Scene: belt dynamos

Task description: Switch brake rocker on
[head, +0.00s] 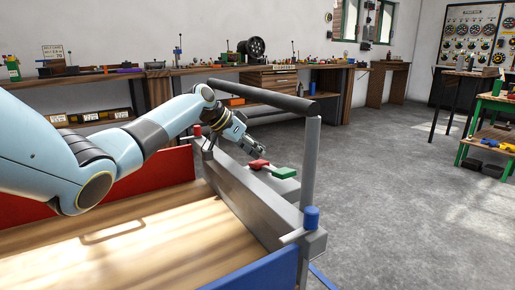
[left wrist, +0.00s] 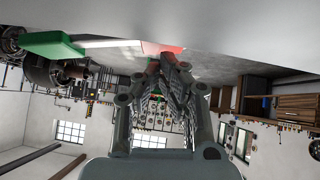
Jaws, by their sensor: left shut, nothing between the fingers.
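The brake rocker, with a red half (head: 258,164) and a green half (head: 286,172), sits on a grey housing beside the grey rail in the head view. My left gripper (head: 262,153) is shut and empty, its tips just above and close to the red half. In the left wrist view the closed fingers (left wrist: 167,62) point at the red half (left wrist: 163,48), and the green half (left wrist: 50,44) is at the upper left. I cannot tell whether the fingertips touch the red half. My right gripper is not in view.
A grey post (head: 311,165) carries a horizontal bar (head: 262,95) over the rail (head: 245,205). A blue knob (head: 311,217) stands at the rail's near end. A wooden deck (head: 150,245) lies between red and blue side panels.

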